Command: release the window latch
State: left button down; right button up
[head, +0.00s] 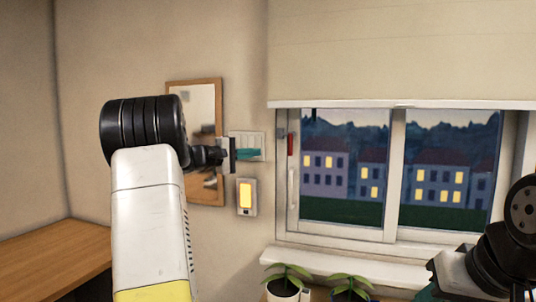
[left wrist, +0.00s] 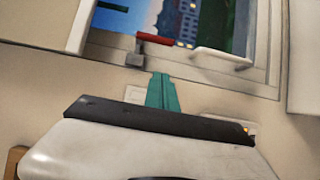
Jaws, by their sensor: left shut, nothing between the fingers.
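The window (head: 385,170) has a red latch handle (head: 290,145) at the upper left of its frame. In the left wrist view the red handle (left wrist: 155,39) lies beside a grey bracket (left wrist: 145,62), beyond my fingertips. My left gripper (head: 250,154) is shut and empty, left of the latch and apart from it in the head view, in front of a white switch panel. Its teal fingers (left wrist: 162,90) point toward the latch in the wrist view. My right gripper (head: 447,270) shows only partly at the lower right; its fingers are unclear.
A white window handle (head: 293,187) sits below the latch. The switch panel (head: 262,138) and a lit yellow panel (head: 246,195) are on the wall, near a mirror (head: 205,98). Potted plants (head: 286,278) stand below the sill (head: 330,264). A blind (head: 400,55) hangs above.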

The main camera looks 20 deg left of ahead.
pick_arm(q)
jog(key=w+d, duration=0.5)
jog(key=d, duration=0.2)
jog(key=shift+w+d, duration=0.35)
